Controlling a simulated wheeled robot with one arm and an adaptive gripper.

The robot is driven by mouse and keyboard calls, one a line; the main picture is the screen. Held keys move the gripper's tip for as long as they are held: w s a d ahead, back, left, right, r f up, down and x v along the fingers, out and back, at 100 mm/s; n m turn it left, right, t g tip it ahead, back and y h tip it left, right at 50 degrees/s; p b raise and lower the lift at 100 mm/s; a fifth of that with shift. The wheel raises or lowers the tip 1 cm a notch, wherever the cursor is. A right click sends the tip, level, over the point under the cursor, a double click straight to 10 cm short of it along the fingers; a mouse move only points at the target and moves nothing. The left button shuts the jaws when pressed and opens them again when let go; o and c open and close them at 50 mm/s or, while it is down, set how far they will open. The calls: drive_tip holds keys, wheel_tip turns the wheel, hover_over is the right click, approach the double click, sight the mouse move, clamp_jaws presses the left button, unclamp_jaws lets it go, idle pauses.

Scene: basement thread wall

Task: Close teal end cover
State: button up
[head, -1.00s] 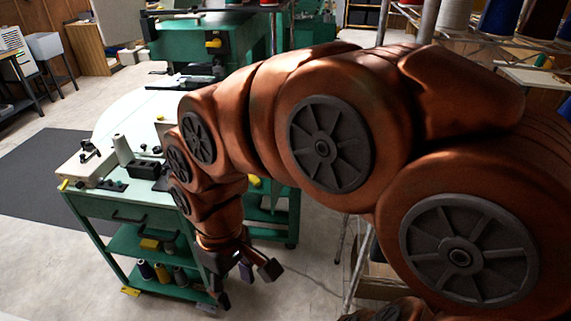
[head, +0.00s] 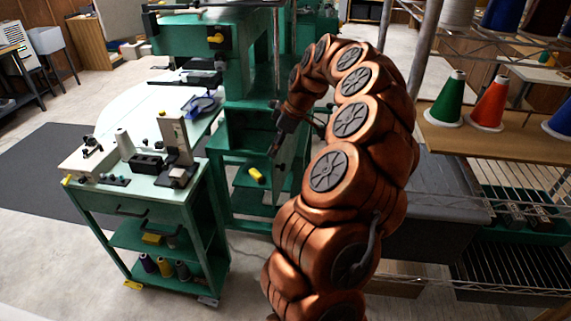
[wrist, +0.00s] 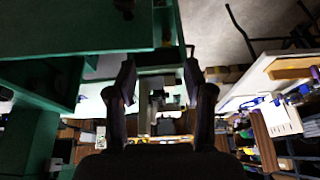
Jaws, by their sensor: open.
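The teal-green machine (head: 190,35) stands at the back centre, with a teal cabinet part (head: 235,150) below and right of it. A narrow upright teal panel (head: 283,172) shows beside an open bay with a yellow piece inside; I cannot tell for sure whether this panel is the end cover. Large teal surfaces (wrist: 75,28) fill the upper left there, apart from the fingers.
A green cart (head: 140,205) with tools on top and spools below stands at the left. A rack (head: 500,140) with green and red thread cones is close on the right. A blue object (head: 203,104) lies on the white round table. Floor (head: 245,265) is clear between cart and arm.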

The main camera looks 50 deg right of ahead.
approach(285, 165)
drive_tip(key=f, duration=0.2)
drive_tip(key=x, duration=0.2)
drive_tip(key=p+x, duration=0.1)
drive_tip(key=x, duration=0.2)
drive_tip(key=p+x, duration=0.1)
drive_tip(key=x, duration=0.1)
drive_tip(key=shift+w+a+f, duration=0.2)
drive_tip(key=shift+w+a, duration=0.1)
drive_tip(key=shift+w, duration=0.15)
clamp_jaws()
